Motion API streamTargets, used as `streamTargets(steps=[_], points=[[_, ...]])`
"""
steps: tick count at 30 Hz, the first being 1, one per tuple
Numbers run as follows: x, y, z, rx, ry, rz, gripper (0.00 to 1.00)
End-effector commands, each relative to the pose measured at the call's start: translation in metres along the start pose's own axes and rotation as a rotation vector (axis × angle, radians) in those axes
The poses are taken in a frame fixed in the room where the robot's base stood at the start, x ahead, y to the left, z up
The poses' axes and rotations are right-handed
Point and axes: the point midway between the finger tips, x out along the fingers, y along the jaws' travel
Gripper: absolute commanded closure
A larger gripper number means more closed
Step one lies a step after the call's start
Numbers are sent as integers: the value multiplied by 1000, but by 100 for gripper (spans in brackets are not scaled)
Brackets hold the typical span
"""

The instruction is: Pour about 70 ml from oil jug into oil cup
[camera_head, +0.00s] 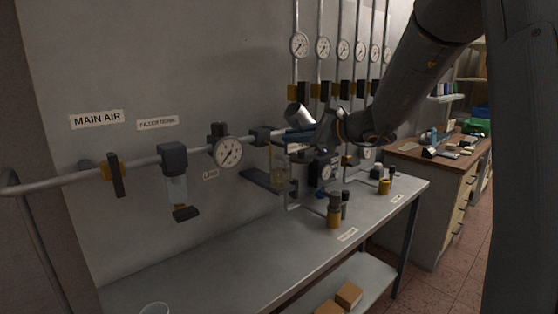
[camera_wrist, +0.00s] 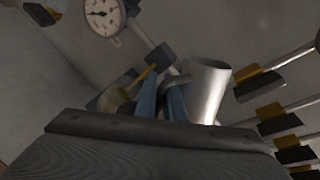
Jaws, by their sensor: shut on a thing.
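The oil jug (camera_head: 299,116) is a silver metal vessel, tilted in the head view; in the wrist view its cylinder (camera_wrist: 205,92) and open mouth show. My gripper (camera_head: 300,135) has blue fingers, which in the wrist view (camera_wrist: 163,95) are shut on the jug's handle. What looks like the oil cup (camera_head: 281,169) is a clear, yellowish vessel below the pipe, lower and slightly left of the jug. A yellowish cup shape also shows left of the fingers in the wrist view (camera_wrist: 117,101). A thin yellow strip stands above the cup; I cannot tell whether it is oil or a part.
An air pipe (camera_head: 140,167) with a gauge (camera_head: 228,152) and valves runs along the wall. Upright pipes with several gauges stand behind my arm.

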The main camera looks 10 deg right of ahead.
Motion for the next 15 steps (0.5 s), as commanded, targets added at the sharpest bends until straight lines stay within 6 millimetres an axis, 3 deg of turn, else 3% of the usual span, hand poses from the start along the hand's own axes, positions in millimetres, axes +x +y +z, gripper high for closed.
streamTargets(steps=[1,7,15], points=[[2,4,-4,56,-24,1,100],[-8,-17,15,214,-99,5,100],[-12,-29,14,491,-225,15,100]])
